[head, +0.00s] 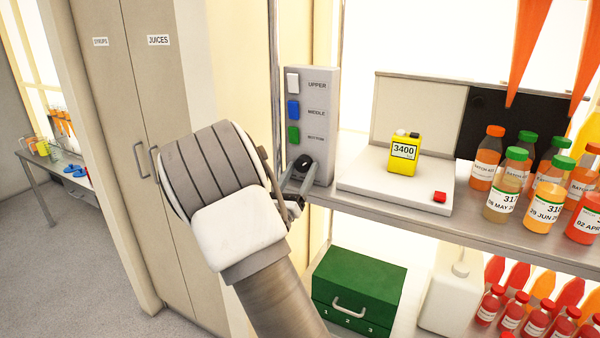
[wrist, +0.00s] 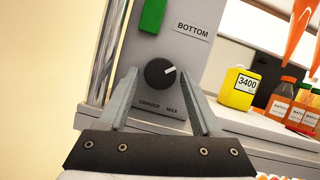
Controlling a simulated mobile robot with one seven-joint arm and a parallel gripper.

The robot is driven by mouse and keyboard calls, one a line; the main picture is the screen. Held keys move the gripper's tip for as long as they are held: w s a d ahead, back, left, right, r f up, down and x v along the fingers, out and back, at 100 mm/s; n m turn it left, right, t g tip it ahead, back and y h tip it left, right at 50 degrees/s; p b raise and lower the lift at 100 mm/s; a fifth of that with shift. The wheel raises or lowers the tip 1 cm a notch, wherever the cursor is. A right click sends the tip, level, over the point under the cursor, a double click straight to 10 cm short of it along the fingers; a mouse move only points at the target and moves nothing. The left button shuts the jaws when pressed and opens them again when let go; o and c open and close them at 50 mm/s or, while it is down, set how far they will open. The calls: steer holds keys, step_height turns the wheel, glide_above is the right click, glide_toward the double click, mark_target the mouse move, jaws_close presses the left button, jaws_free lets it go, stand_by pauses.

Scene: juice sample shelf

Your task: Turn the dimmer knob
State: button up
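The dimmer knob (wrist: 160,73) is a round black knob with a white pointer mark, low on a grey switch panel (head: 324,105). In the wrist view the pointer aims up and right, and the lettering beneath includes "MAX". My gripper (wrist: 160,86) is open, with one finger on each side of the knob in the picture. I cannot tell whether the fingers touch it. In the head view the knob (head: 304,162) shows at the panel's base, beside my gripper (head: 298,186), which is partly hidden by my wrist.
White, blue and green switches (head: 293,108) sit above the knob. A white scale (head: 385,192) with a yellow container (head: 404,157) and red button stands to the right, then several juice bottles (head: 508,190). A green drawer box (head: 359,283) is below; tall cabinets stand left.

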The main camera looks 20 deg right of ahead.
jaws_close()
steer(key=shift+f+m+g+h+b, duration=0.15)
steer(key=shift+m+g+h+b, duration=0.15)
steer(key=shift+m+b, duration=0.2)
steer(key=shift+m, duration=0.5)
steer(key=shift+o, duration=1.6)
jaws_free()
steer(key=shift+a, duration=0.1)
